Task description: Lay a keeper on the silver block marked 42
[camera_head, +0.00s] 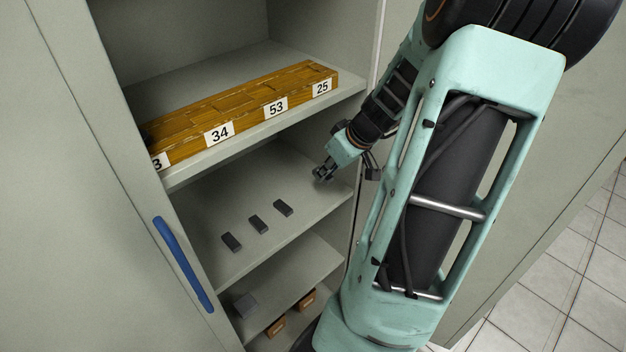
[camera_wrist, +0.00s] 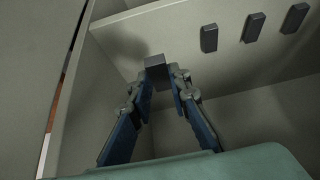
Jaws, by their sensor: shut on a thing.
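My gripper (camera_head: 323,172) is at the right end of the middle shelf. In the wrist view my gripper (camera_wrist: 160,72) is shut on a dark grey keeper (camera_wrist: 155,61), held at the fingertips. Three more dark keepers lie in a row on the middle shelf: one at the left (camera_head: 231,242), one in the middle (camera_head: 258,224) and one at the right (camera_head: 283,208). They also show at the top right of the wrist view. No label 42 is readable. A plain grey block (camera_head: 244,304) sits on a lower shelf, with no number visible.
A yellow-brown row of blocks (camera_head: 240,103) stands on the upper shelf, with labels 34, 53, 25 and a partly cut-off one. Two brown blocks (camera_head: 276,325) (camera_head: 306,299) sit low down. The cabinet door with a blue handle (camera_head: 183,264) is at left.

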